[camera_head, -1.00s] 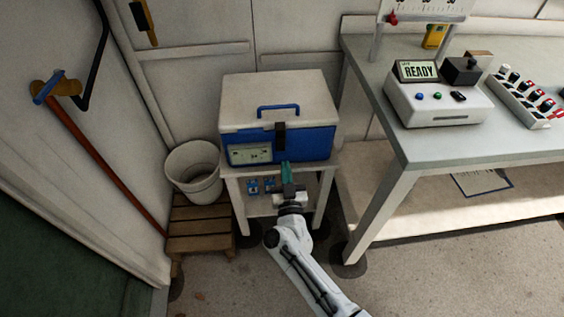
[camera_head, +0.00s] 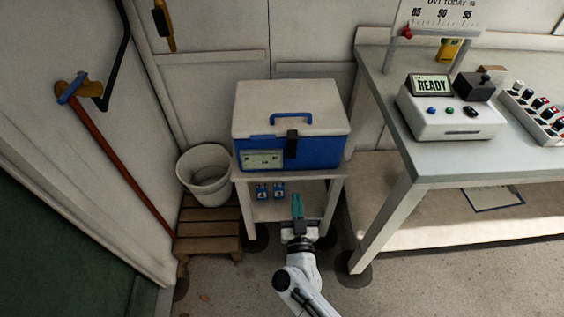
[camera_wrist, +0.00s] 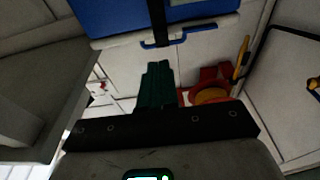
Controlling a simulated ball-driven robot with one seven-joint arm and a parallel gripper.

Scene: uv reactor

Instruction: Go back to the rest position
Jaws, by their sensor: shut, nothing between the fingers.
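My gripper (camera_head: 298,205) is in front of the small white stand, below the cooler box, in the head view. Its teal fingers are together with nothing between them, and it stands apart from the box. In the wrist view the shut fingers (camera_wrist: 157,85) point toward the box. The cooler box (camera_head: 290,125) has a white lid with a blue handle, a blue body and a dark latch; its lid is shut. Part of its blue body (camera_wrist: 120,15) shows at the top of the wrist view.
The box sits on the white stand (camera_head: 240,200), with small blue items (camera_head: 270,190) on its lower shelf. A bucket (camera_head: 203,170) on a wooden pallet (camera_head: 208,235) is at left. The workbench (camera_head: 460,160) at right holds a device reading READY (camera_head: 450,115). Floor in front is open.

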